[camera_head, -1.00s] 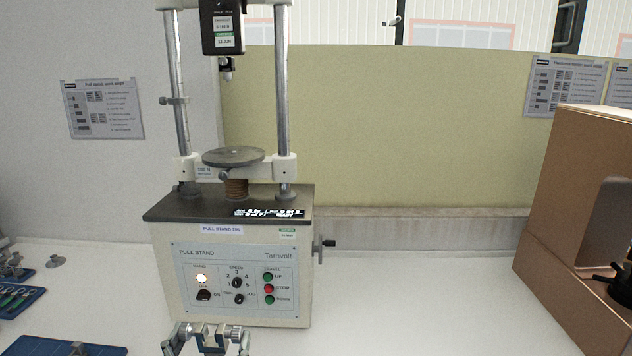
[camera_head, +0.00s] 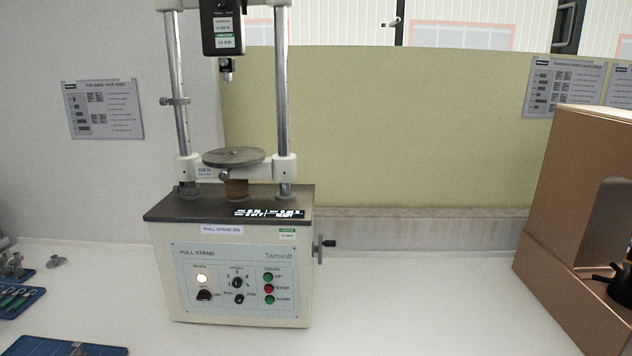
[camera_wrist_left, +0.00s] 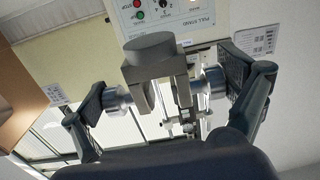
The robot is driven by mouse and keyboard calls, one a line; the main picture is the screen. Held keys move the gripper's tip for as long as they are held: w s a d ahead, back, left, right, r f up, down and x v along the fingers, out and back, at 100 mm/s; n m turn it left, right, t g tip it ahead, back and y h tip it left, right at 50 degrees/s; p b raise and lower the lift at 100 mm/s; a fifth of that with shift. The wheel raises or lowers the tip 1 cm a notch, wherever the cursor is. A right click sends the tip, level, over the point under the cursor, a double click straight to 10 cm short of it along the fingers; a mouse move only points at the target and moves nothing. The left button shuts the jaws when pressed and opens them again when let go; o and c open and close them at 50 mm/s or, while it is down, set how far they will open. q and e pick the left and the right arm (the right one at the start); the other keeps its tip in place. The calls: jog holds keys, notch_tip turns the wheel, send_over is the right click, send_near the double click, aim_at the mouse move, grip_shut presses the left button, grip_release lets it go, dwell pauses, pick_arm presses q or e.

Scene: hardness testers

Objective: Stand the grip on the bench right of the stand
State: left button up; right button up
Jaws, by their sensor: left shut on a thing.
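The grip (camera_wrist_left: 150,72) is a grey metal piece with a round dark end, a forked body and round knobs at its sides. It shows in the left wrist view between the fingers of my left gripper (camera_wrist_left: 168,88), which is shut on it. The pull stand (camera_head: 242,262) is a cream box with a control panel, two posts and a round plate, left of centre in the head view. Its panel also shows at the top of the left wrist view (camera_wrist_left: 168,14). Neither gripper shows in the head view now.
The white bench (camera_head: 420,290) is clear between the stand and a brown box-like cabinet (camera_head: 570,240) at the right. A crank handle (camera_head: 322,247) sticks out of the stand's right side. Blue trays (camera_head: 70,347) and a small metal part (camera_head: 56,262) lie at the left.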

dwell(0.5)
pick_arm(q)
jog(key=w+d+r+m+g+h, duration=0.2)
jog(key=w+d+m+g+h, duration=0.2)
jog(key=d+h, duration=0.4)
jog(key=w+d+r+m+g+h, duration=0.3)
jog(key=w+d+m+g+h, duration=0.1)
jog(key=d+m+h, duration=0.4)
jog(key=shift+d+m+g, duration=0.3)
jog(key=shift+d+g, duration=0.2)
jog(key=shift+g, duration=0.4)
